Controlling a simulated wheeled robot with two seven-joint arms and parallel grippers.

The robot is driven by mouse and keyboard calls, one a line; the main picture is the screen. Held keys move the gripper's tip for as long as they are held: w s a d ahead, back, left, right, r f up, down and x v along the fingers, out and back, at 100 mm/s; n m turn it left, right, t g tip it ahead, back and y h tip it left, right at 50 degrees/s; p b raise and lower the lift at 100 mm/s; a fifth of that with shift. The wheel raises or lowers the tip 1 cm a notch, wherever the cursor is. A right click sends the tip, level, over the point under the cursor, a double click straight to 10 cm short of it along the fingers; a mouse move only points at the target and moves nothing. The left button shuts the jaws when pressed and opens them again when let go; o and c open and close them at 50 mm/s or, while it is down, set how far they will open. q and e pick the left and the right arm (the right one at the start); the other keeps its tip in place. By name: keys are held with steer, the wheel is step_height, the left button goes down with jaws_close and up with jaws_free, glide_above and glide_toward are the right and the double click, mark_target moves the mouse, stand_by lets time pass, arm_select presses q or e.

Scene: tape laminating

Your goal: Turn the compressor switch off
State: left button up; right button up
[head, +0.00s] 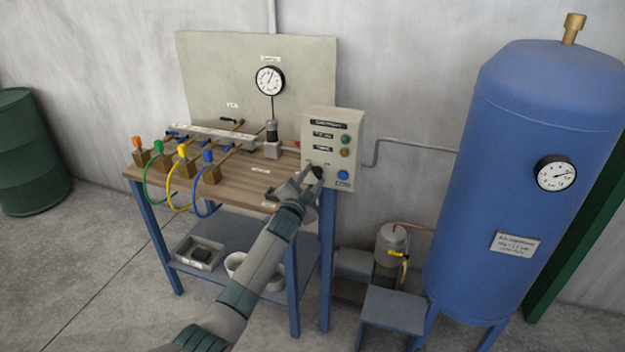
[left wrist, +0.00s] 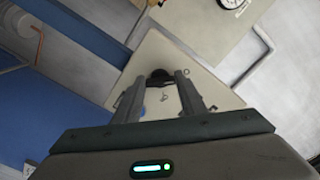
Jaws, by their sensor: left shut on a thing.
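The compressor control box (head: 340,125) is a beige panel with dark labels, round indicator lamps and a blue button. Its black rotary switch (head: 318,173) sits at the lower left of the panel face, partly hidden by my left gripper (head: 311,180). In the left wrist view the black switch knob (left wrist: 160,76) shows at the far ends of the two fingers of my left gripper (left wrist: 160,84). The left gripper is shut on this knob. The exact angle of the knob is hard to read. My right gripper is not in view.
A wooden-topped bench (head: 240,178) with colored hoses and valves stands left of the box. A blue air tank (head: 520,120) stands at the right, with a small compressor (head: 392,250) low between them. A green barrel (head: 30,150) is at far left.

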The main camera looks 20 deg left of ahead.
arm_select(q)
steer(key=shift+f, duration=0.15)
stand_by(0.3)
steer(key=o, duration=1.1)
steer(key=shift+c, duration=0.2)
steer(key=shift+s, duration=0.2)
steer(key=s+b, duration=0.3)
steer(key=s, duration=1.4)
steer(key=shift+a, duration=0.3)
